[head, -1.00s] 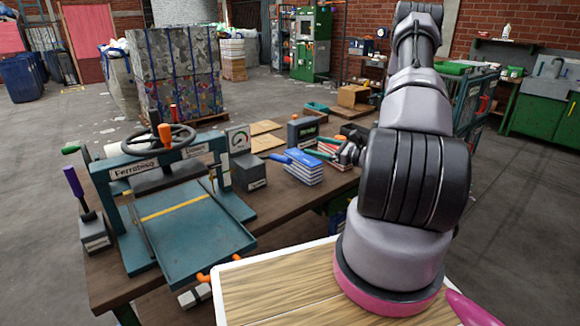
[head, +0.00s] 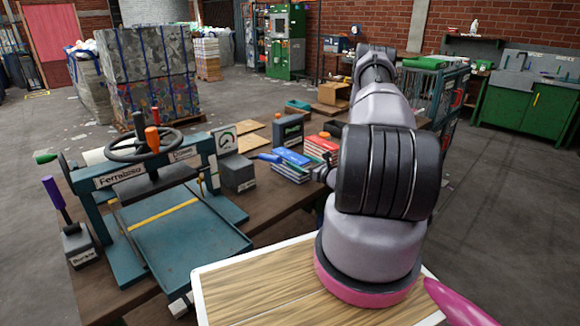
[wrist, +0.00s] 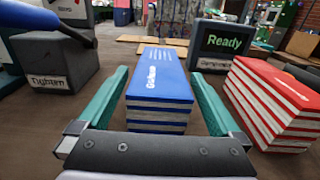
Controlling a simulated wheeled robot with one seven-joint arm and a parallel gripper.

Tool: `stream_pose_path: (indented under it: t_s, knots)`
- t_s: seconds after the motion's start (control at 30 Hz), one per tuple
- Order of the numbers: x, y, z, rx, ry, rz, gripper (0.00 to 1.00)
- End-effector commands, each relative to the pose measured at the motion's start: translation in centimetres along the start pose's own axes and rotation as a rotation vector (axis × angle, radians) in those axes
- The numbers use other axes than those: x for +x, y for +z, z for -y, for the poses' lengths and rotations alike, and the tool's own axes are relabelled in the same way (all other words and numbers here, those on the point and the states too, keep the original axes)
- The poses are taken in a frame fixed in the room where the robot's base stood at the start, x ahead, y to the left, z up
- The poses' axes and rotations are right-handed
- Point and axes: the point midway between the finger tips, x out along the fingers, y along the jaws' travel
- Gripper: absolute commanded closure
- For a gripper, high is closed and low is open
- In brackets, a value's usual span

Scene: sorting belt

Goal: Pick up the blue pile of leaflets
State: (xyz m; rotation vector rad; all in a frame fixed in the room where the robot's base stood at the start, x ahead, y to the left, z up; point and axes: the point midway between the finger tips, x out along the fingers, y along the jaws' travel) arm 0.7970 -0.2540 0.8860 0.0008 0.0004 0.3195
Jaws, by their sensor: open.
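In the head view the blue pile (head: 291,158) is beyond my arm, and my gripper is mostly hidden there by the arm.
A red pile of leaflets (wrist: 280,100) stands close on the right. A grey "Ready" box (wrist: 222,45) is behind, and a grey "Tighten" block (wrist: 52,62) is at left with a blue handle (wrist: 25,15). A teal press (head: 150,200) fills the bench's left.

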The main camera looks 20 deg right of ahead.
Motion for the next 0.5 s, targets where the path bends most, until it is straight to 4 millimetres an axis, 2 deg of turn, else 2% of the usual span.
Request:
stream_pose_path:
  t_s: [0.1,0.2,0.47,0.5]
  knots:
    - [2.0,-0.1,-0.1,-0.003,0.004,0.002,0.00]
    - [3.0,-0.1,0.0,-0.001,0.003,0.001,0.00]
    - [3.5,-0.1,0.0,-0.001,0.001,0.001,0.00]
    - [3.5,-0.1,0.0,-0.001,0.001,0.001,0.04]
